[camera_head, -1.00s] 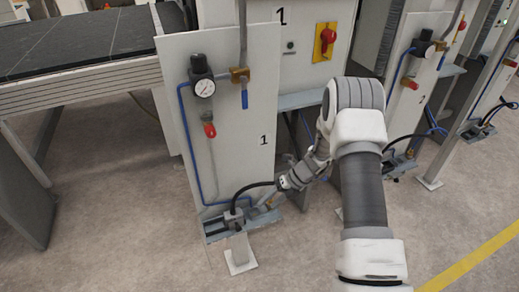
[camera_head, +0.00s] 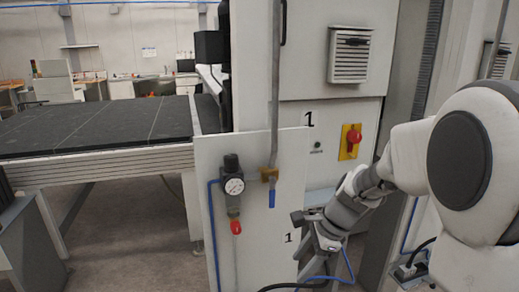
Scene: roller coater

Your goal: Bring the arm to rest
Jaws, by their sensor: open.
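My arm enters from the right edge, with a large white and grey link close to the camera. It reaches left and bends down at the wrist. My gripper (camera_head: 314,260) points downward just right of the white panel (camera_head: 255,185) marked 1. It looks empty, and its jaws are open. The fingertips are small and partly lost against the blue hose and machine parts behind, so I cannot tell whether they touch anything.
The panel carries a pressure gauge (camera_head: 234,186) and a blue-handled valve (camera_head: 271,197). Behind stands the machine cabinet (camera_head: 325,100) with a red knob (camera_head: 354,138) on yellow. A dark conveyor table (camera_head: 95,125) fills the left. Blue hoses run low near my gripper.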

